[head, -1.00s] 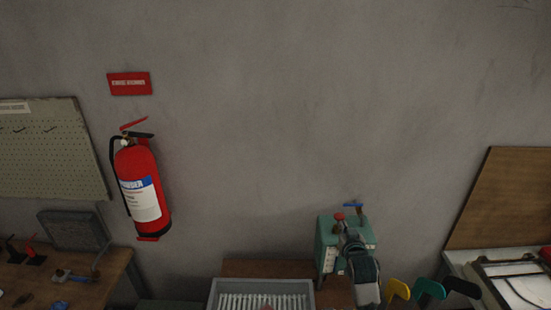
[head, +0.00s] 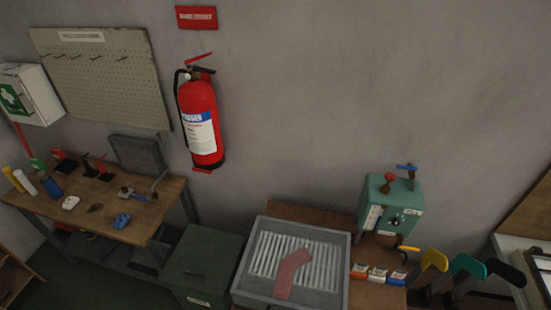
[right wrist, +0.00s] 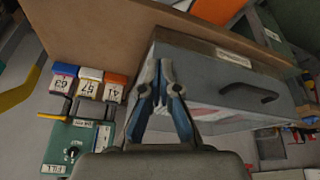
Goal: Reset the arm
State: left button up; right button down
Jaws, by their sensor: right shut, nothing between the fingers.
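My right gripper (right wrist: 162,85) is in the right wrist view, its two fingers closed together with nothing between them. It hangs in front of a grey box (right wrist: 215,85) with a dark handle; I cannot tell whether it touches. Neither gripper shows in the head view. There, a pink sock-shaped piece (head: 291,273) lies on the ribbed rack inside a grey tray (head: 244,279). Yellow (head: 434,261), teal (head: 467,266) and black (head: 507,273) foot-shaped forms stand at the lower right.
A green machine box (head: 390,208) with a red knob stands behind the tray; it also shows in the right wrist view (right wrist: 72,139). Several small labelled blocks (head: 376,274) sit beside it. A workbench (head: 140,222) with tools is at left. A fire extinguisher (head: 199,118) hangs on the wall.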

jog(key=s+f+g+b, duration=0.1)
jog(key=s+f+b, duration=0.15)
jog(key=f, duration=1.25)
jog(key=s+f+g+b, duration=0.1)
jog(key=s+f+b, duration=0.15)
jog(key=f, duration=1.25)
jog(key=s+d+f+g+b, duration=0.1)
jog(key=s+d+f+b, duration=0.1)
jog(key=s+f, duration=1.6)
notch_tip(320, 180, down, 2)
jog(key=shift+d+f+n, duration=0.15)
jog(key=shift+d+n, duration=0.1)
jog(key=shift+n, duration=0.05)
jog(key=shift+s, duration=0.1)
